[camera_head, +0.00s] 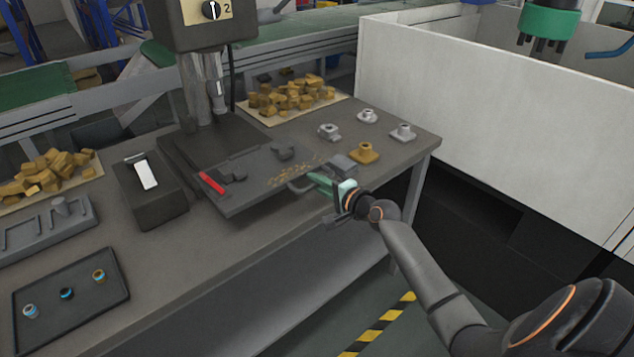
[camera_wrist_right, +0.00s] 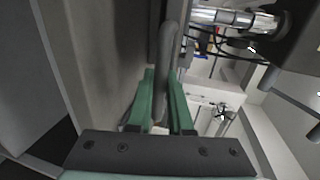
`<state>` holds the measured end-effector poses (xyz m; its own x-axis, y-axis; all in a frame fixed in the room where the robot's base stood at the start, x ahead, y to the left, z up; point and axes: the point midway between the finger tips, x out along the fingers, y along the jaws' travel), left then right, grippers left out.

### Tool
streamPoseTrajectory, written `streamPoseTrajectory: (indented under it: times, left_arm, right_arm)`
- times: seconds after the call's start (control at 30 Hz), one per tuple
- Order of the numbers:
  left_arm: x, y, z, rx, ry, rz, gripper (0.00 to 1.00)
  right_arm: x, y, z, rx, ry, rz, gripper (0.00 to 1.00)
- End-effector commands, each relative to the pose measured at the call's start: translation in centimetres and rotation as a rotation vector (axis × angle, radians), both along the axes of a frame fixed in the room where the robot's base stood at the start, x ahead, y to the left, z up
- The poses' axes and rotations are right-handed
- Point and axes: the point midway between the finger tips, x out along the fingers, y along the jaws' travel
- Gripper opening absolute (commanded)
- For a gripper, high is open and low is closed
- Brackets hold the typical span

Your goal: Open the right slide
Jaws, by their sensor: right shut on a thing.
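The slide is a dark flat plate (camera_head: 245,195) under the drill press, lying on the grey bench. A grey curved bar handle (camera_head: 296,185) sticks out at its right end. My right gripper (camera_head: 318,181), with green fingers, reaches in from the right and is shut on this handle. In the right wrist view the handle (camera_wrist_right: 169,50) runs between the two green fingers (camera_wrist_right: 160,95). The part of the handle inside the fingers is partly hidden. My left gripper is not in view.
The drill press (camera_head: 205,25) stands above the plate. A red piece (camera_head: 212,182) lies on the plate. Several grey fittings and a brass one (camera_head: 364,152) stand at the bench's right end. A black box (camera_head: 150,190) and a dark tray (camera_head: 70,295) are on the left. A white wall (camera_head: 480,120) rises behind.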

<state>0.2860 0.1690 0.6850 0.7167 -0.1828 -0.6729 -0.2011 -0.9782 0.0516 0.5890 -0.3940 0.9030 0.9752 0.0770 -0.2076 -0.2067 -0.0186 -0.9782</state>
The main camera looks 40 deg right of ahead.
Motion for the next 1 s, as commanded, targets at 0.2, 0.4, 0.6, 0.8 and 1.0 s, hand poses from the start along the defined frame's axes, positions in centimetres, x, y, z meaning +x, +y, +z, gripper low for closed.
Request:
streamPoseTrajectory:
  times: [0.2, 0.4, 0.6, 0.8, 1.0]
  left_arm:
    - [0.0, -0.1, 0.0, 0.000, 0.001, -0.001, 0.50]
    - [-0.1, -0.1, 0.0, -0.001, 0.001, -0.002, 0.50]
    - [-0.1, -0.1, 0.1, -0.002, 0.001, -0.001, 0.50]
    - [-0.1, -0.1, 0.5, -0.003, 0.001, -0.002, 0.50]
    - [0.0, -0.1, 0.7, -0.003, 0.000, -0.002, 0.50]
  right_arm:
    - [0.1, 0.0, 0.1, 0.000, -0.002, 0.000, 0.40]
    - [0.1, 0.0, 0.1, 0.000, -0.002, 0.000, 0.48]
    - [-0.2, 0.0, 0.1, 0.000, -0.001, 0.000, 0.48]
    - [-2.6, -0.2, 0.6, -0.001, 0.000, -0.001, 0.48]
    - [-6.4, -0.5, 1.3, -0.002, 0.001, 0.000, 0.48]
